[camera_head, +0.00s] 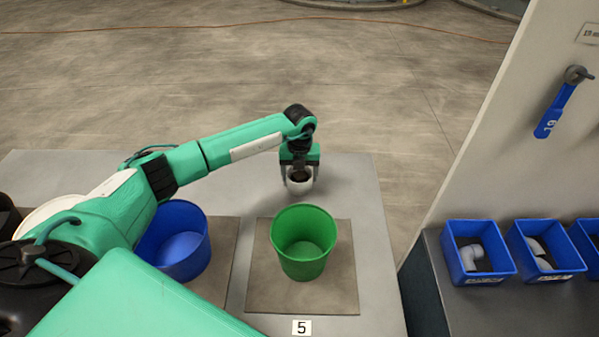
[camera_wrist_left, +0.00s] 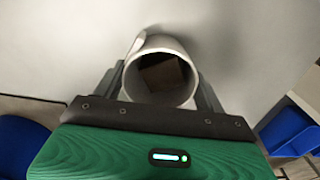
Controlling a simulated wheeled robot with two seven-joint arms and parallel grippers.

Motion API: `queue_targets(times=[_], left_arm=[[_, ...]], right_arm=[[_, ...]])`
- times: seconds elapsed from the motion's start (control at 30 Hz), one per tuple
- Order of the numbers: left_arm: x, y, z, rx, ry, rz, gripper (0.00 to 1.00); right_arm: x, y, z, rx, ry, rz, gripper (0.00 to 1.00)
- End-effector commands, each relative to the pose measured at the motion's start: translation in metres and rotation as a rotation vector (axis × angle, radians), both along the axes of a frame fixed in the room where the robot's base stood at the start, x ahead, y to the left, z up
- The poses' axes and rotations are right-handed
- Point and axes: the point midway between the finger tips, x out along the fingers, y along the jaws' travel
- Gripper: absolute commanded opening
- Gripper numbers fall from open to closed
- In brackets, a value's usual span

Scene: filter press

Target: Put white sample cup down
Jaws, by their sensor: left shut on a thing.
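The white sample cup (camera_head: 299,187) is at the back of the grey table, behind the green bucket. My left gripper (camera_head: 300,180) is shut on the cup, with one finger on each side of it. In the left wrist view the cup (camera_wrist_left: 160,97) stands between the fingers of my left gripper (camera_wrist_left: 160,88), its open mouth toward the camera, with something dark brown inside. The cup is close to the grey tabletop (camera_head: 350,185); I cannot tell whether its base touches. My right gripper is not in view.
The green bucket (camera_head: 303,243) stands on a brown mat in front of the cup. A blue bucket (camera_head: 181,245) is to the left, partly behind my arm. Blue bins (camera_head: 478,252) with grey fittings sit on a bench at right. The tabletop right of the cup is clear.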

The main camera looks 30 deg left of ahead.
Motion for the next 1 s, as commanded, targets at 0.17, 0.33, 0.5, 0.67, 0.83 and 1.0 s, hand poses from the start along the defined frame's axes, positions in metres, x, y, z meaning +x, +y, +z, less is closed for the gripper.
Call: queue_targets(times=[0.17, 0.33, 0.5, 0.67, 0.83, 1.0], left_arm=[[0.000, 0.000, -0.001, 0.000, -0.001, 0.000, 0.50], [0.000, 0.000, -0.002, -0.001, 0.000, 0.000, 0.92], [0.000, 0.000, -0.002, -0.001, 0.000, 0.000, 0.94], [0.000, 0.000, 0.000, -0.001, 0.000, 0.000, 0.94], [0.001, 0.000, 0.017, -0.001, -0.004, 0.000, 0.94], [0.001, 0.000, 0.054, -0.001, -0.006, -0.001, 0.94]], right_arm=[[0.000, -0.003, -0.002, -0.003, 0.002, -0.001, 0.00], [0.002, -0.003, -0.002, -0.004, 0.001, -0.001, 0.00], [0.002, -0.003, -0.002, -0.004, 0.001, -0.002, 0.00], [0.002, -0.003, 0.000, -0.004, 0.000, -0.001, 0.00], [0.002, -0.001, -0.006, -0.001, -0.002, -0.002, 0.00], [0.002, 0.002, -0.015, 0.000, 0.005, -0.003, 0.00]])
